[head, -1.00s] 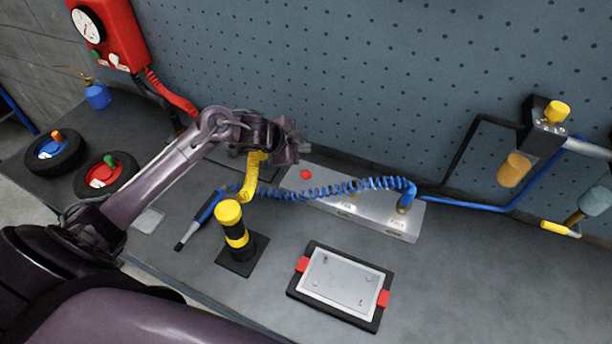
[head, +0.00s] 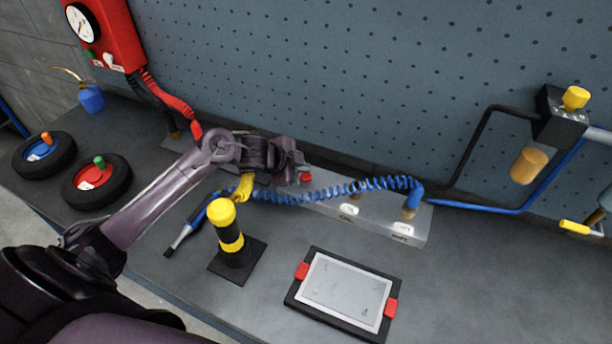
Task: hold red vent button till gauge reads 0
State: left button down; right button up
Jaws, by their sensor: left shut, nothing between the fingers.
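The red vent button (head: 306,177) sits on top of the long silver block (head: 385,222) at the back of the bench, partly covered by my gripper. My left gripper (head: 298,165) is shut and empty, its tips right at the button; I cannot tell whether they touch or press it. A round white gauge (head: 80,22) is on the red box at the upper left. Its dark needle shows, but the reading is too small to tell. My right gripper is not in view.
A blue coiled hose (head: 330,192) runs along the block. A yellow-and-black post (head: 231,235) stands in front, beside a framed plate (head: 345,292). Two wheels (head: 95,180) (head: 42,155) lie at left. A pegboard wall (head: 350,80) rises behind.

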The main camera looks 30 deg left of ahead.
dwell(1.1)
pick_arm(q)
jog(key=shift+f, duration=0.15)
dwell(0.4)
jog(key=shift+f, duration=0.25)
jog(key=shift+f+b, duration=0.5)
jog(key=shift+f, duration=0.1)
dwell(0.7)
dwell(0.6)
dwell(1.7)
dwell(1.5)
jog(key=shift+r+p, duration=1.05)
